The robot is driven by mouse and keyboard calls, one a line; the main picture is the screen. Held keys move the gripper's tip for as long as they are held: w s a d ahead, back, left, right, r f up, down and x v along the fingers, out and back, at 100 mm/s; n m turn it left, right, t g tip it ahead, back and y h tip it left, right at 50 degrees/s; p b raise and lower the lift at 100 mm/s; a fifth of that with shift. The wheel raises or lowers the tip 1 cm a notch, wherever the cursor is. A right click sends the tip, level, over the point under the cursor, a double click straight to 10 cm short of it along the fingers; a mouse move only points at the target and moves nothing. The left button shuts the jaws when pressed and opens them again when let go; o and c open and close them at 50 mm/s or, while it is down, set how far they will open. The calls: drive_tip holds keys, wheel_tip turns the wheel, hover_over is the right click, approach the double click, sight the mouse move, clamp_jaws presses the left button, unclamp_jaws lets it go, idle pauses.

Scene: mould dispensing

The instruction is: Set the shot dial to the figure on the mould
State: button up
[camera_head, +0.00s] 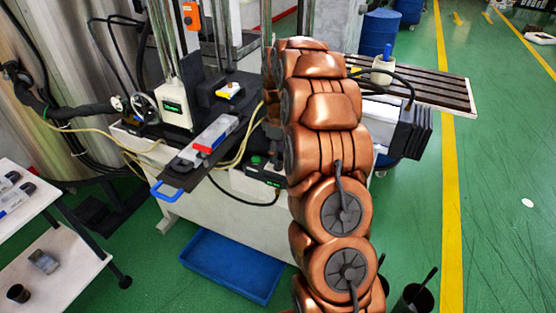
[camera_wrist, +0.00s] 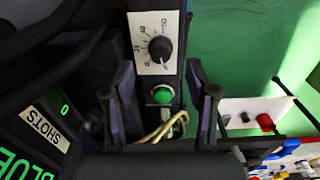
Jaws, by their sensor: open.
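The shot dial (camera_wrist: 160,48) is a black knob on a white scale plate (camera_wrist: 145,30), in the upper middle of the wrist view. The scale figures are too small to read surely. My gripper (camera_wrist: 160,76) is open and empty, its dark fingers either side of the panel below the knob, apart from it. In the head view my copper arm hides the gripper and dial. A grey mould (camera_head: 213,132) with red and blue parts lies on a dark shelf (camera_head: 178,178) with a blue handle. Its figure is not legible.
A green button (camera_wrist: 162,94) sits below the dial. A SHOTS display (camera_wrist: 65,108) shows a green 0, beside a panel reading BLUE (camera_wrist: 22,165). Yellow cables hang near the fingers. A blue tray (camera_head: 232,266) lies on the floor; a white side table (camera_head: 50,205) stands left.

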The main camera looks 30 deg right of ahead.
sight(278, 165)
drive_tip(key=shift+f+p, duration=0.55)
drive_tip(key=shift+f, duration=1.6)
clamp_jaws()
